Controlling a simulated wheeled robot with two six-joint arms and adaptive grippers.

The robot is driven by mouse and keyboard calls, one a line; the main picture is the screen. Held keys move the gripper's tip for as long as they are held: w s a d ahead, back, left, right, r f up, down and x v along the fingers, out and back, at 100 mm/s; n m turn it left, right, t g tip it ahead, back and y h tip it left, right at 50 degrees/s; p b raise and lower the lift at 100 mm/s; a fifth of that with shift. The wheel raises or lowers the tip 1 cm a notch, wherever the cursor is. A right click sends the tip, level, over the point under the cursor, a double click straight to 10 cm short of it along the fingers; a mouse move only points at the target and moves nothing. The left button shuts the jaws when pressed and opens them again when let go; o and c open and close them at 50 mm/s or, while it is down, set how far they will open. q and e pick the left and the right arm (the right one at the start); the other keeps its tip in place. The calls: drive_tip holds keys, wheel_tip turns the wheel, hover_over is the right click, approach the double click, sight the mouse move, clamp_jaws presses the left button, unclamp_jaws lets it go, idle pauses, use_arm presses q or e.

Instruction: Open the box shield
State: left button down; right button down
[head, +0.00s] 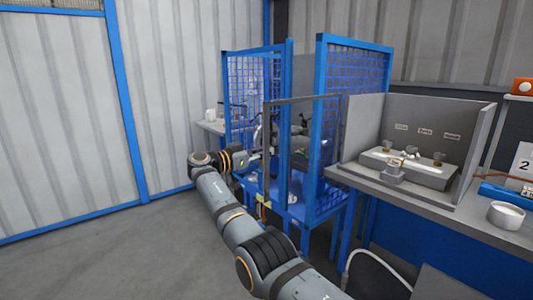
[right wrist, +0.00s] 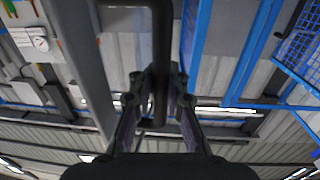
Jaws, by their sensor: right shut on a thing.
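The box shield is a blue-framed cage with mesh side panels (head: 353,75) and a grey-framed front door (head: 300,99), in the middle of the head view. My right arm reaches to the door's left side, where my right gripper (head: 257,156) is small and partly hidden by my wrist. In the right wrist view my right gripper (right wrist: 159,88) is shut on a dark bar-shaped handle (right wrist: 161,35), with a finger on each side. How far the door stands open is hard to tell. My left gripper is not in view.
Right of the cage stands a workbench with a grey-walled station (head: 414,168) and a white bowl (head: 506,215). A small side table with a white cup (head: 210,115) is behind the cage at left. The floor (head: 90,255) at left is clear.

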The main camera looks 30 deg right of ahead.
drive_tip(key=shift+a, duration=0.1)
drive_tip(key=c, duration=1.7)
unclamp_jaws()
drive_tip(key=shift+c, duration=0.2)
drive_tip(key=o, duration=0.4)
drive_tip(key=shift+w+a, duration=0.1)
drive_tip(key=shift+a, duration=0.1)
drive_tip(key=shift+d, duration=0.15)
drive_tip(key=a, duration=0.7)
drive_tip(key=shift+a, duration=0.25)
